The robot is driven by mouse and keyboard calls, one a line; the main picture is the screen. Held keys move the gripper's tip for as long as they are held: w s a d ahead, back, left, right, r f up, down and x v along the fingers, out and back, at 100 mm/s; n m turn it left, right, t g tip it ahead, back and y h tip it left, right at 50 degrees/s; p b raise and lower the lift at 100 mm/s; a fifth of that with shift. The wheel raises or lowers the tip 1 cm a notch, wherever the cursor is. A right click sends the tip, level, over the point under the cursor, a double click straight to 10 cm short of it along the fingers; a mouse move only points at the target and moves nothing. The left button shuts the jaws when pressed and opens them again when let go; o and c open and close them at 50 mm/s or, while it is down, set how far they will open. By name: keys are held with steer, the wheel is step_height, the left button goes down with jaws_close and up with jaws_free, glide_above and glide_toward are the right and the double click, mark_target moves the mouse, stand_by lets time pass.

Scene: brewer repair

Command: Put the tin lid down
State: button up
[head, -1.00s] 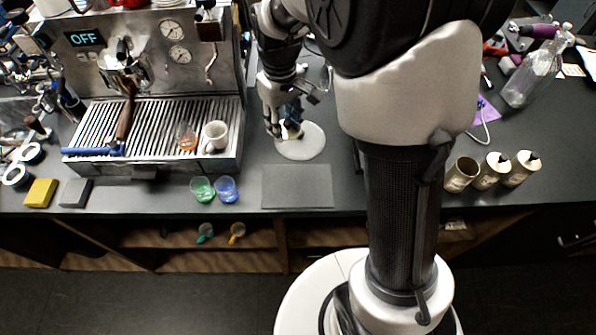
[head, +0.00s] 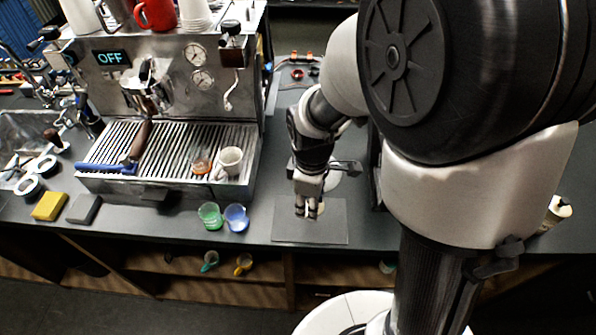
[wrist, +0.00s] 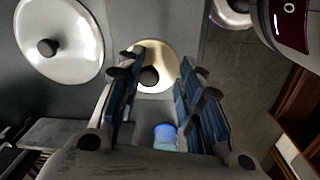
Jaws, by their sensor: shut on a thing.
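The tin lid is a pale brassy disc (wrist: 168,56) with a dark round knob, seen in the wrist view between and beyond my fingertips. My gripper (wrist: 160,80) is shut on the tin lid; the exact contact at the knob is hard to make out. In the head view my gripper (head: 307,212) points down over the grey mat (head: 335,234) at the counter's front. The lid cannot be made out there, and whether it touches the mat is unclear.
A larger pale lid (wrist: 85,65) with a dark knob lies left in the wrist view. A green cup (head: 210,216) and a blue cup (head: 236,218) stand left of the mat. The espresso machine (head: 160,195) is further left. The counter's front edge is close.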

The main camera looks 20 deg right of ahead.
mark_target(309, 223)
steer(key=shift+f+b, duration=0.9)
steer(key=shift+f, duration=2.15)
steer(key=shift+f, duration=0.25)
steer(key=o, duration=1)
steer(key=shift+r, duration=0.1)
steer(key=shift+c, duration=0.2)
steer(key=r+p, duration=0.1)
steer(key=r, duration=0.3)
steer(key=r+p, duration=0.1)
steer(key=r, duration=0.3)
steer(key=r+p, duration=0.2)
steer(key=r, duration=0.2)
steer(key=shift+s+a+r, duration=0.1)
steer(key=shift+s+a, duration=0.05)
steer(key=shift+s, duration=0.1)
steer(key=s+d+r+m+t, duration=0.1)
steer(key=s+r+m+t, duration=0.3)
steer(key=s+r+m, duration=0.7)
step_height(309, 223, up, 3)
steer(key=shift+s+f+m, duration=0.1)
steer(key=shift+s+m, duration=0.3)
steer(key=shift+s, duration=0.85)
